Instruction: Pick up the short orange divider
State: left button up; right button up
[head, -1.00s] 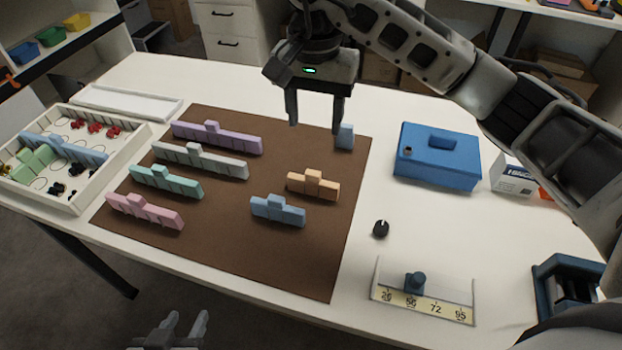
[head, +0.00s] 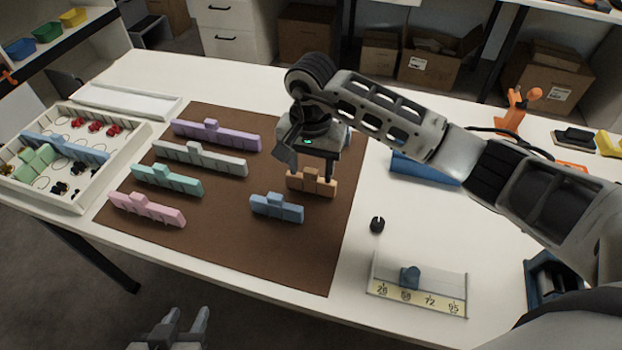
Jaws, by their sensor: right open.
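The short orange divider (head: 314,186) lies on the brown mat (head: 225,222), right of the mat's middle, with its raised middle block partly under my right gripper. My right gripper (head: 310,175) is open and directly over the divider, its two fingers pointing down near the divider's two ends. I cannot tell whether the fingers touch it. My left gripper (head: 184,325) is at the bottom edge, in front of the table, empty, with its two fingers apart.
A short blue divider (head: 277,207) lies close in front of the orange one. Purple (head: 215,135), grey (head: 200,158), teal (head: 167,179) and pink (head: 147,209) dividers lie to the left. A black knob (head: 377,224) and a numbered gauge (head: 417,290) stand right of the mat. My arm partly hides a blue box (head: 425,170).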

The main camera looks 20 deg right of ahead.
jog(key=c, duration=1)
jog(key=shift+c, duration=0.2)
jog(key=shift+w+r, duration=0.1)
jog(key=shift+r, duration=0.5)
jog(key=s+a+r+b, duration=0.2)
jog(key=s+a+r, duration=0.6)
jog(key=s+r, duration=0.3)
jog(key=shift+s+r+b, duration=0.3)
jog(key=shift+s+r, duration=0.1)
jog(key=shift+r, duration=0.05)
